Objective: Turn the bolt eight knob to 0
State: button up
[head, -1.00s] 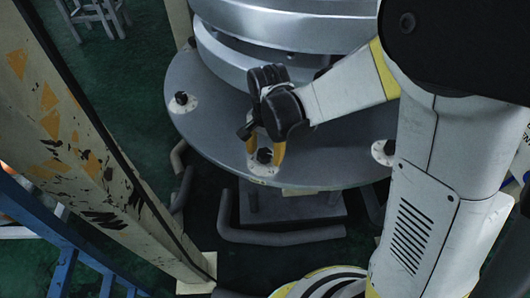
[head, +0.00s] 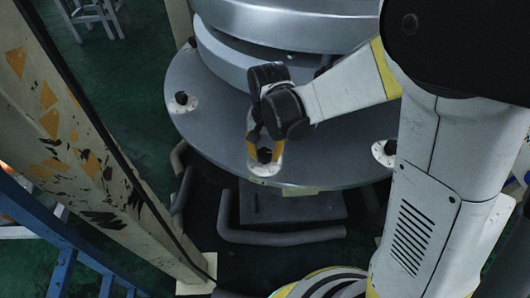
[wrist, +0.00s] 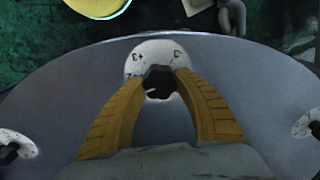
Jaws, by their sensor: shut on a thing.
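A black knob (head: 264,156) sits on a round white dial plate (head: 262,173) at the front rim of the grey disc (head: 218,135). My gripper (head: 264,151) reaches down to it with two orange fingers. In the wrist view my gripper (wrist: 160,82) is shut on the knob (wrist: 158,86), one fingertip on each side. The dial plate (wrist: 150,51) shows small black marks beyond the knob, one looking like a 3; the others are too small to read surely. A pale mark shows on the knob. No label naming the bolt is readable.
Similar knobs on white plates stand on the disc at left (head: 181,98) and right (head: 387,150). A silver stepped cylinder (head: 225,62) rises behind my gripper. A scuffed cream beam (head: 75,130) and blue frame (head: 62,265) stand at left. Grey pipes (head: 280,236) run below the disc.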

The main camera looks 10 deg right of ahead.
aim_at(265, 151)
jog(key=n, duration=0.7)
jog(key=shift+a, duration=0.1)
jog(key=n, duration=0.6)
jog(key=shift+n+g+b, duration=0.3)
jog(key=shift+n, duration=0.1)
jog(key=o, duration=1.2)
notch_tip(265, 151, up, 12)
jog(key=shift+w, duration=0.1)
